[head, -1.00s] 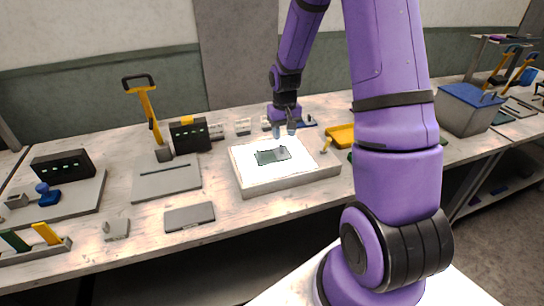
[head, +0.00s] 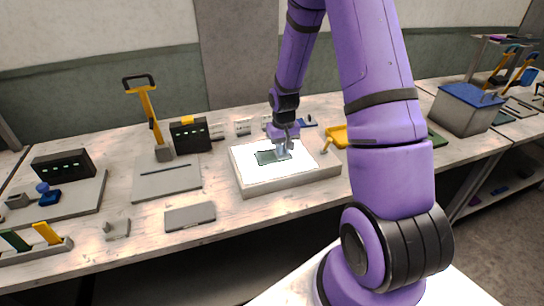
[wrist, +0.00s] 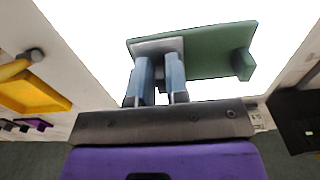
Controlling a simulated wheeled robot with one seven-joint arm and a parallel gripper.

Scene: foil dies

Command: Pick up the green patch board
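The green patch board (head: 266,158) lies flat on a lit white panel (head: 242,183) in the head view. In the wrist view the board (wrist: 205,55) is dark green, with a grey section at its left end and a raised green block at its right. My gripper (head: 281,152) is low over the board's right part in the head view. In the wrist view its two blue-grey fingers (wrist: 160,62) stand apart with a gap between them, over the grey section. I cannot tell whether the tips touch the board.
A grey plate (head: 190,216) lies at the bench front. A lever fixture (head: 145,105) stands left. A blue-lidded bin (head: 467,108) stands far right.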

